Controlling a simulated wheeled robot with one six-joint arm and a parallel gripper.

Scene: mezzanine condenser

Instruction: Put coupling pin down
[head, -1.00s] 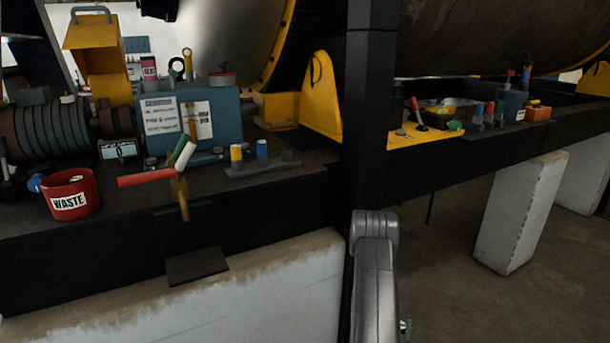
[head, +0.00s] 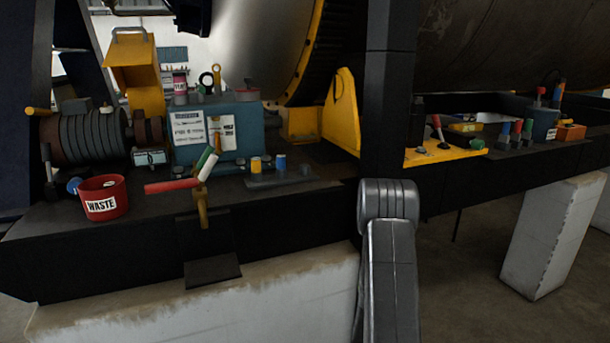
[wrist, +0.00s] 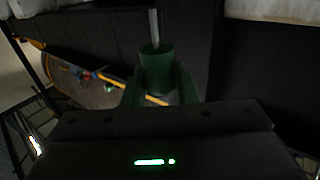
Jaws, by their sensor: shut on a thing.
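The coupling pin (wrist: 156,68) is a green cylinder with a thin grey rod at its end, in the wrist view. My gripper (wrist: 158,88) is shut on its green part, with one finger on each side. The grey rod points away from my gripper, towards the top of the picture. A dark surface lies behind the pin; I cannot tell how far off it is. In the head view neither my gripper nor the held pin can be made out.
A dark bench carries a red waste bin (head: 104,201), a blue-grey box (head: 236,131), a red lever (head: 172,186) and a small rack (head: 279,178). A yellow tray (head: 445,154) with tools lies past the dark post (head: 389,90). A pale block (head: 553,236) stands at right.

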